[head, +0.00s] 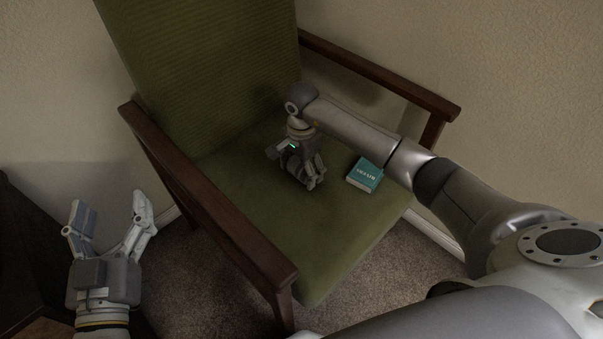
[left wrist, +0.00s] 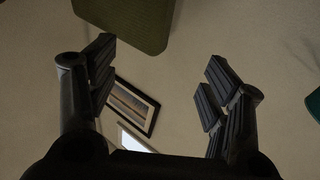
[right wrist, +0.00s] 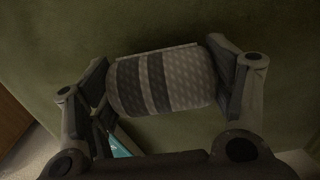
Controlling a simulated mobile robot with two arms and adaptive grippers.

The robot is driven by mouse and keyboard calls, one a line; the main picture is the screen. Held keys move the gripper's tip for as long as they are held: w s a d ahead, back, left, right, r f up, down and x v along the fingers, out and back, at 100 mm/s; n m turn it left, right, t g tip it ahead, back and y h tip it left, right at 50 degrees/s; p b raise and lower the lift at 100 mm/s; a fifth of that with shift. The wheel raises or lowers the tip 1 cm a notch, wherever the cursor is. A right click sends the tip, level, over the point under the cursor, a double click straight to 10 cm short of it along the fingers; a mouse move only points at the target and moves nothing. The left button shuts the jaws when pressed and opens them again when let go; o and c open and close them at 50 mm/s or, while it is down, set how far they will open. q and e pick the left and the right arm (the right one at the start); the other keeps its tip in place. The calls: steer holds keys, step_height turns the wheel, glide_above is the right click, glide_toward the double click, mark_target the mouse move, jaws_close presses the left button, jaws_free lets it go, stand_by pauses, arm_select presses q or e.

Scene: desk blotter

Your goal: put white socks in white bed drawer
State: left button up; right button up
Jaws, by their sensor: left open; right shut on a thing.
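A rolled, padded-looking bundle (right wrist: 160,82), pale grey with dark stripes and a fine pattern, shows in the right wrist view; it looks like rolled socks. My right gripper (head: 314,182) is shut on it, one finger at each end, over the green chair seat. In the head view the gripper mostly hides the bundle. I cannot tell whether it still touches the seat. My left gripper (head: 108,212) is open and empty, left of the chair; its spread fingers also show in the left wrist view (left wrist: 160,75). No white bed drawer is visible.
The green chair (head: 330,262) has wooden armrests, one (head: 215,205) between my two grippers. A teal book (head: 365,174) lies on the seat, right of my right gripper. Dark furniture (head: 25,250) stands at the left edge. A framed picture (left wrist: 132,105) shows in the left wrist view.

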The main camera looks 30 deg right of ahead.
arm_select(q)
steer(key=shift+s+d+r+t, duration=0.1)
steer(key=shift+s+r+t, duration=0.1)
steer(key=shift+r+t, duration=0.85)
arm_select(e)
steer(key=shift+f, duration=0.65)
arm_select(q)
steer(key=shift+r+h, duration=0.3)
steer(key=shift+r, duration=0.05)
arm_select(e)
steer(key=shift+f, duration=0.1)
steer(key=o, duration=0.6)
arm_select(q)
steer(key=shift+s+r, duration=0.1)
steer(key=shift+r, duration=0.15)
arm_select(e)
steer(key=o, duration=0.4)
